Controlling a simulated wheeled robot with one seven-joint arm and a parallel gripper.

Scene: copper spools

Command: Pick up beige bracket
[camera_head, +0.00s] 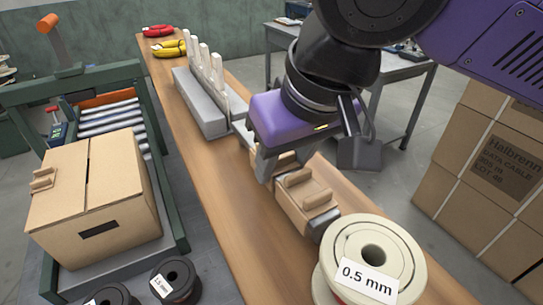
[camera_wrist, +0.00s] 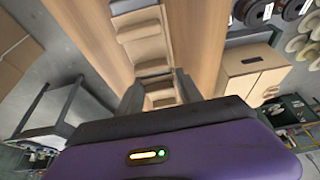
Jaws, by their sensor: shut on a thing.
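My gripper (camera_head: 268,165) is low over the wooden bench, its fingers shut on a beige bracket (camera_head: 286,159). The fingers and purple body hide most of this bracket in the head view. In the wrist view my gripper (camera_wrist: 160,92) has the held beige bracket (camera_wrist: 161,98) between its two dark fingers. A second beige bracket (camera_head: 307,193) sits just beyond the fingers, toward the spool; it also shows in the wrist view (camera_wrist: 143,42). I cannot tell whether the held bracket is clear of the surface under it.
A large spool marked 0.5 mm (camera_head: 345,250) stands at the near bench end. A grey rack with white uprights (camera_head: 200,105) stands behind my gripper. A carton (camera_head: 95,200) with a small beige piece on it (camera_head: 43,180) is left. Stacked boxes (camera_head: 490,165) stand right.

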